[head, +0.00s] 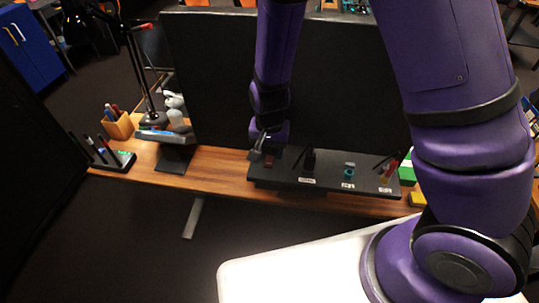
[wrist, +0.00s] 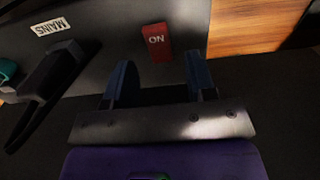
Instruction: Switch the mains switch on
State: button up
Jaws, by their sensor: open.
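The mains switch appears as a black lever (head: 309,160) standing on the dark panel (head: 268,178). In the wrist view the black lever (wrist: 45,85) is at the left, beside an upside-down label (wrist: 50,27) reading MAINS. A red plate (wrist: 157,42) marked ON lies on the panel, straight ahead of my fingers. My gripper (wrist: 160,82) is open, with nothing between its two dark fingers. In the head view my gripper (head: 256,152) is over the panel's left end, to the left of the lever and apart from it.
A teal knob (head: 349,170) and another control with a red part (head: 390,168) stand right of the lever. A wooden desk (head: 220,170) carries the panel. A large black screen (head: 210,80) rises close behind. A lamp and pen holder (head: 118,126) stand at the left.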

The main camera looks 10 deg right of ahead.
aim_at(269, 162)
jog(key=shift+f, duration=1.35)
jog(key=c, duration=0.9)
jog(key=shift+s+a+t+h, duration=0.15)
jog(key=shift+t+h, duration=0.15)
jog(key=shift+t, duration=0.4)
jog(key=shift+s+t+h, duration=0.15)
jog(key=shift+t+h, duration=0.15)
jog(key=shift+t, duration=0.4)
